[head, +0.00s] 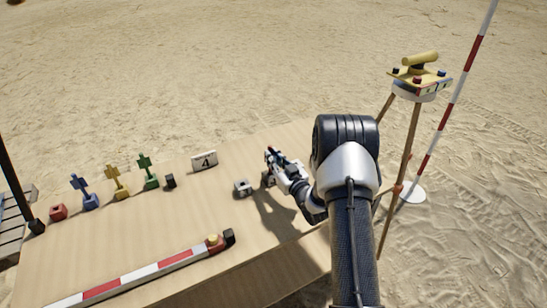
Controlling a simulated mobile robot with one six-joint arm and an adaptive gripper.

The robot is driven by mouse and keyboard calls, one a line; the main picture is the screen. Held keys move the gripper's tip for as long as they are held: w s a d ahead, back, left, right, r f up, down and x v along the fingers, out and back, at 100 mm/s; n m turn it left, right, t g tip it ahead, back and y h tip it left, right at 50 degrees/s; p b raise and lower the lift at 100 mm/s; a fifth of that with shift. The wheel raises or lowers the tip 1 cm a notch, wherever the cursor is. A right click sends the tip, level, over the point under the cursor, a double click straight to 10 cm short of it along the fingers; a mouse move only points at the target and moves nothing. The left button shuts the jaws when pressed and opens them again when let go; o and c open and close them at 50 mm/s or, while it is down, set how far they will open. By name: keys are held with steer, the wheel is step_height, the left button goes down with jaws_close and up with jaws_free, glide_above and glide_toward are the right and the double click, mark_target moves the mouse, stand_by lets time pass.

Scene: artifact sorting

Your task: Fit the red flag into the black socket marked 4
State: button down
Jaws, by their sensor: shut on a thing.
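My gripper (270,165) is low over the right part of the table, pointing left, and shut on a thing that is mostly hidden. A small reddish bit shows at its fingers, taken as the red flag; its shape cannot be made out. A white card marked 4 (204,160) stands at the table's back edge, left of my gripper. A small black block (170,182), perhaps the black socket, sits left of the card. A grey block with a dark opening (242,188) sits just left of and below my gripper.
Blue (80,186), yellow (114,180) and green (146,167) flags stand upright in matching blocks at left. A red block (58,212) stands beside them without a flag. A red-and-white rod (145,272) lies along the front. A tripod instrument (416,80) stands right, beyond the table.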

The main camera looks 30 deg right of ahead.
steer(key=shift+f, duration=0.55)
steer(key=c, duration=1.6)
jaws_free()
steer(key=shift+o, duration=0.2)
steer(key=shift+s, duration=0.15)
steer(key=s, duration=1.1)
steer(key=shift+s+d, duration=0.3)
steer(key=shift+s, duration=0.1)
